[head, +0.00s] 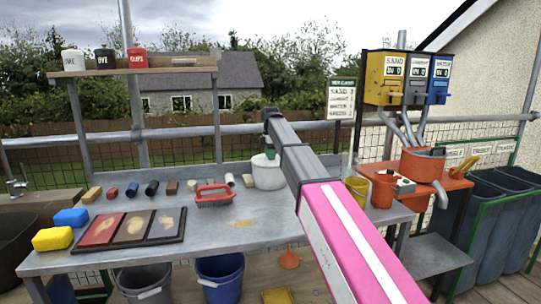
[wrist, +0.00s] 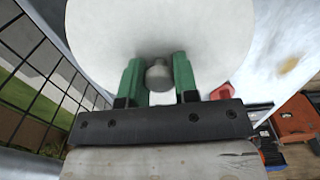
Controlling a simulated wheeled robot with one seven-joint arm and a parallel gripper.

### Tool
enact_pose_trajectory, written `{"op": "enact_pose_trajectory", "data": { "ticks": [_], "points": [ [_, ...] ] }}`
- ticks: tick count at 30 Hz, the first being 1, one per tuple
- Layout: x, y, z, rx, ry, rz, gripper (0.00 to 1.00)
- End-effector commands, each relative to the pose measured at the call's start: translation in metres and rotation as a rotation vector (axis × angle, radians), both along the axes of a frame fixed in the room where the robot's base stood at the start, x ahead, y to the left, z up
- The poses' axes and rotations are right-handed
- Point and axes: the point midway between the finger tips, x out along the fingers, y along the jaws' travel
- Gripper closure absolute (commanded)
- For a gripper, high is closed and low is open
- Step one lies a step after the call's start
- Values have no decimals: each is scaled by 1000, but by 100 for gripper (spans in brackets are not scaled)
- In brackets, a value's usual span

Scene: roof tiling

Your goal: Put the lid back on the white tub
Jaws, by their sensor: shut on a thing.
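The white tub (head: 268,178) stands on the grey bench, right of its middle, in the head view. My gripper (head: 270,154) is right above the tub, pointing down, with green fingers. In the wrist view my gripper (wrist: 158,76) is shut on the grey knob of the lid (wrist: 110,40), one finger on each side. The lid is a broad, round, whitish disc that fills much of that view and hides the tub below it. The lid is at the tub's top; I cannot tell whether it rests on the rim or is held slightly above.
A red-handled tool (head: 213,195) lies left of the tub, with several small cylinders and blocks behind. A tray of colour samples (head: 132,228) and yellow and blue sponges are at the left. A yellow cup (head: 357,188) stands at the bench's right end.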

Motion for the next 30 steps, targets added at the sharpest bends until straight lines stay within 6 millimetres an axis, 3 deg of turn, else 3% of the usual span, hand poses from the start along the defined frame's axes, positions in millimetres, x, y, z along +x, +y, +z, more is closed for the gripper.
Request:
{"op": "enact_pose_trajectory", "data": {
  "ticks": [26,27,30],
  "points": [
    [0,0,-2,0,0,0,95],
    [0,0,-2,0,0,0,69],
    [0,0,-2,0,0,0,42]
  ]
}}
